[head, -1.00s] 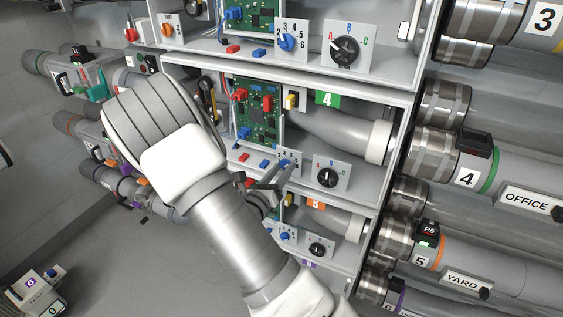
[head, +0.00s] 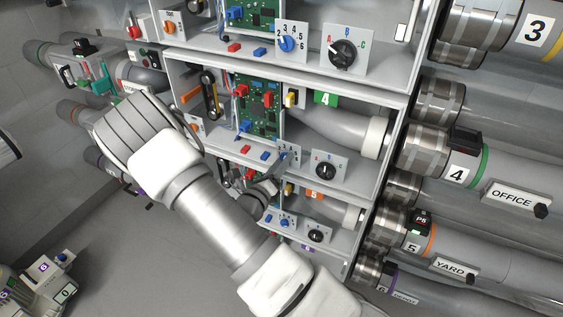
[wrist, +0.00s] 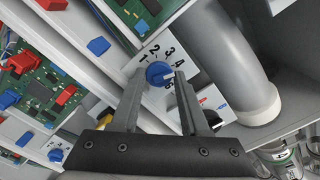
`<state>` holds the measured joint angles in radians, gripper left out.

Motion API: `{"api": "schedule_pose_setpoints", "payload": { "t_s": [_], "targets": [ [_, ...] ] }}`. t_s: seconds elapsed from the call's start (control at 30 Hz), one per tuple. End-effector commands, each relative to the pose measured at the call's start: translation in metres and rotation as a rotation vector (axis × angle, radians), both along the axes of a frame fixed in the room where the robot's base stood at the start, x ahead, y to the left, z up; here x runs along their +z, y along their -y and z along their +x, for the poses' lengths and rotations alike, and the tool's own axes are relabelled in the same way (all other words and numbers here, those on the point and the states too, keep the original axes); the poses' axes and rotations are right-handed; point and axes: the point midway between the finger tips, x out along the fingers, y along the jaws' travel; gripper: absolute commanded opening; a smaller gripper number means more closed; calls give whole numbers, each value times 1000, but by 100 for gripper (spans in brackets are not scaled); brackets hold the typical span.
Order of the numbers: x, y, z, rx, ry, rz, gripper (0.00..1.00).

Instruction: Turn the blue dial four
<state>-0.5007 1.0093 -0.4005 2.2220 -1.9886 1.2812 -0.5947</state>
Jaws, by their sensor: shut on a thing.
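In the wrist view the blue dial (wrist: 158,73) sits on a white plate with black numerals, where 1, 2, 3 and 4 show. My gripper (wrist: 161,76) has its two grey fingers on either side of the dial, shut on it. The fingers cover part of the plate and its lower numerals. In the head view the dial's plate (head: 290,154) is in the bay with the green 4 label (head: 326,98). My gripper (head: 268,190) is just below that plate there, its fingertips hard to make out, and the dial is too small to read.
A black dial (head: 326,171) is on the plate to the right of the blue one. A shelf edge and red and blue blocks (head: 263,156) lie close to the left. Other bays with similar dials (head: 287,43) are above and below. Open floor (head: 130,250) lies at lower left.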

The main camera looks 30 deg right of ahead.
Motion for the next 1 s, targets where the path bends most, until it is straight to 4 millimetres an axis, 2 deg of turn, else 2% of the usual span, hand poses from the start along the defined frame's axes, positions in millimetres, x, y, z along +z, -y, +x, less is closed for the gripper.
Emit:
{"api": "schedule_pose_setpoints", "payload": {
  "t_s": [0.17, 0.2, 0.3, 0.33, 0.7, 0.87, 1.0],
  "targets": [
    [-2, -2, 0, 4, -2, 3, 0],
    [-2, -2, 0, 4, -2, 3, 52],
    [-1, -1, 0, 3, -2, 2, 70],
    [-1, -1, 0, 3, -2, 2, 73],
    [-1, -5, -2, 4, 0, 2, 73],
    [0, -23, -16, 6, -2, 2, 73],
    [0, -50, -37, 7, -2, 2, 73]
  ]
}}
